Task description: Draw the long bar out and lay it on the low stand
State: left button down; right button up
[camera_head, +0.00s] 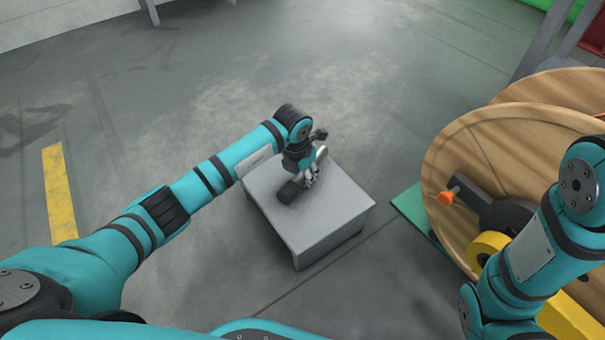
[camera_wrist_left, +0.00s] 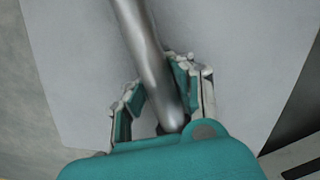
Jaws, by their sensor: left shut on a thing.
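The long bar (camera_wrist_left: 146,50) is a smooth grey metal rod. In the left wrist view it runs from the top edge down between the fingers of my left gripper (camera_wrist_left: 160,98). In the head view my left gripper (camera_head: 309,178) is over the top of the low stand (camera_head: 336,208), a plain grey block. The gripper is shut on the bar, whose pale end (camera_head: 321,154) and dark end (camera_head: 289,192) show on either side of it. I cannot tell whether the bar touches the stand. My right arm shows at the right, but its gripper is out of view.
A large wooden reel (camera_head: 480,150) with a black crank and an orange knob (camera_head: 446,198) stands to the right of the stand. A green plate (camera_head: 412,211) lies by its base. The floor to the left and behind the stand is clear, with a yellow stripe (camera_head: 59,193) at the left.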

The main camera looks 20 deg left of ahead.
pick_arm(q)
jog(key=shift+a+f, duration=0.2)
jog(key=shift+f, duration=0.25)
jog(key=c, duration=1.2)
grip_release()
jog(key=shift+s, duration=0.1)
jog(key=shift+o, duration=0.2)
jog(key=r, duration=0.4)
jog(key=s+r, duration=0.1)
jog(key=r, duration=0.3)
jog(key=s+r, duration=0.1)
jog(key=r, duration=0.3)
jog(key=shift+a, duration=0.3)
